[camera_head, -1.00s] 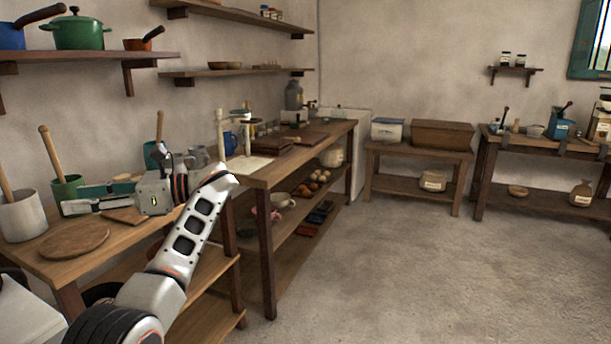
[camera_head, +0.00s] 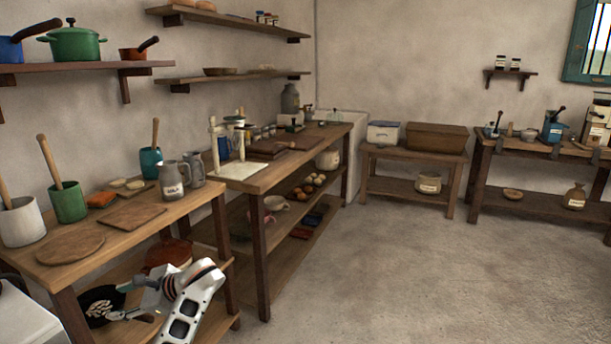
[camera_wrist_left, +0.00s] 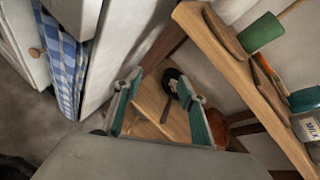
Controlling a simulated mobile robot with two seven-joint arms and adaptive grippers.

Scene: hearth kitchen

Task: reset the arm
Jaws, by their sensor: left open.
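My left gripper (camera_head: 132,302) is low in the head view, in front of the lower shelf of the left wooden table. Its arm comes up from the bottom edge. In the left wrist view the gripper (camera_wrist_left: 158,97) shows its two green-lined fingers spread apart with nothing held between them. Beyond the fingers lie the lower shelf (camera_wrist_left: 150,108) and a dark round pan (camera_wrist_left: 172,80) with a handle. The pan (camera_head: 100,304) also shows in the head view, partly behind the gripper. My right gripper is not in view.
The left table (camera_head: 128,240) above the gripper holds a round board (camera_head: 70,248), a flat board (camera_head: 128,215), crocks and jugs. A blue checked cloth (camera_wrist_left: 66,62) hangs by a white cabinet at left in the wrist view. The floor (camera_head: 400,270) at right is clear.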

